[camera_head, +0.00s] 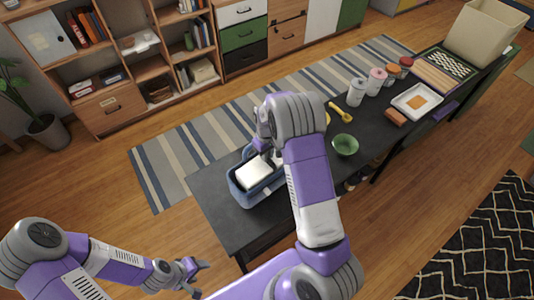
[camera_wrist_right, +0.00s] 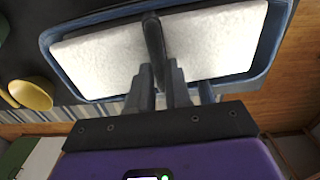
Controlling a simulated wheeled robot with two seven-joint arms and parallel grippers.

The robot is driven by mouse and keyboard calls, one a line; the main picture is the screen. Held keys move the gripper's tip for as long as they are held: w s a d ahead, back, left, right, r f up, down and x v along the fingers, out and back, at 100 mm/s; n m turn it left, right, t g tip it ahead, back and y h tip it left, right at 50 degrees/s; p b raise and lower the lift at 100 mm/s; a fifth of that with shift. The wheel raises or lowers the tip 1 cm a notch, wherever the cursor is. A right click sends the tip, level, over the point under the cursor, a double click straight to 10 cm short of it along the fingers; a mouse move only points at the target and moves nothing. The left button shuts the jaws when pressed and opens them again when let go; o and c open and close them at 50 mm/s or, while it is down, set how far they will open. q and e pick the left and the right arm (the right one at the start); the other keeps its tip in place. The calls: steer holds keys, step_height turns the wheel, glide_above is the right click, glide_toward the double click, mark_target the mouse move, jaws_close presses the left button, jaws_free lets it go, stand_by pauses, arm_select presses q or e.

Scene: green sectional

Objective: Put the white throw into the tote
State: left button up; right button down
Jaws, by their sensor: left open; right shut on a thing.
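The white throw (camera_head: 256,169) is a pale folded slab within the rim of the blue tote (camera_head: 240,196), near the left end of the dark table. In the right wrist view, the throw (camera_wrist_right: 215,42) fills most of the opening inside the tote's rim (camera_wrist_right: 100,18). My left gripper (camera_head: 203,278) is open and empty, low at the front left, away from the table.
On the table (camera_head: 213,190) are a green bowl (camera_head: 345,145), a yellow utensil (camera_head: 340,112), several canisters (camera_head: 357,92), a white tray (camera_head: 416,100) and a beige bin (camera_head: 485,32). Shelves (camera_head: 110,50) stand behind. Floor around my left gripper is clear.

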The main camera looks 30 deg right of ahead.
steer(key=shift+f, duration=0.15)
steer(key=shift+f+b, duration=1.6)
steer(key=shift+f, duration=0.3)
steer(key=c, duration=1)
jaws_free()
step_height(320, 180, up, 8)
steer(key=shift+f+p, duration=0.15)
steer(key=shift+p, duration=0.2)
